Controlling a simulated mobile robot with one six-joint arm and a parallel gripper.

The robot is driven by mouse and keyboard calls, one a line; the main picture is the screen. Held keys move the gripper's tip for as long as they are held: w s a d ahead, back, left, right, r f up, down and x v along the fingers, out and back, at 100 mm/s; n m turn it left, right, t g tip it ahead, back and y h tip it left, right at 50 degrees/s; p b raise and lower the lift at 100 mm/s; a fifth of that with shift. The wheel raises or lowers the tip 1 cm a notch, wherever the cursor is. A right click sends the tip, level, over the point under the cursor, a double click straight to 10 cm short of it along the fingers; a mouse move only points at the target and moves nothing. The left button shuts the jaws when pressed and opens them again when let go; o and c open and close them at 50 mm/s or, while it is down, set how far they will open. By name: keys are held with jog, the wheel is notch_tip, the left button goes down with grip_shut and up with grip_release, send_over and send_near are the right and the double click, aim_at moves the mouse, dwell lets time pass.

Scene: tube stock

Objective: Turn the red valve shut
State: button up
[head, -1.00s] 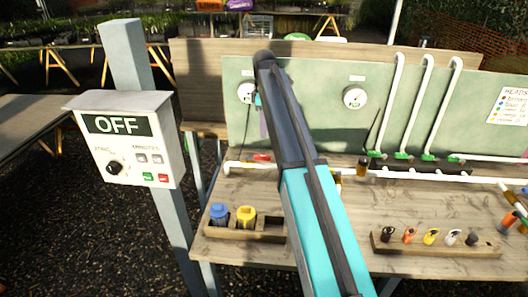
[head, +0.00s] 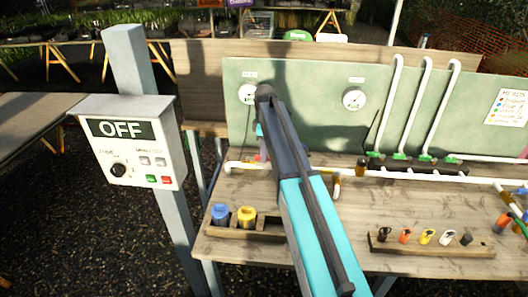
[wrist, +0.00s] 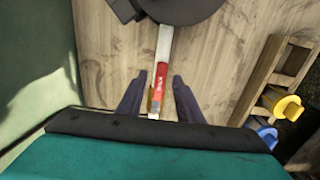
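The red valve (wrist: 162,80) shows in the wrist view as a red handle with white lettering, in line with a white pipe (wrist: 165,42). My gripper (wrist: 160,76) is open, with one dark finger on each side of the handle and gaps between. I cannot tell how far the fingers are above the handle. In the head view my arm covers most of the valve's place on the pipe (head: 240,167), and the fingers are hard to make out.
A green board with two round gauges, one at the right (head: 354,98), stands behind. A wooden rack (head: 282,229) with blue (head: 220,214) and yellow (head: 246,216) pieces lies in front. A control box reading OFF (head: 121,130) stands at the left.

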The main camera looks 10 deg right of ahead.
jog(key=shift+f, duration=0.25)
jog(key=shift+c, duration=0.2)
grip_shut()
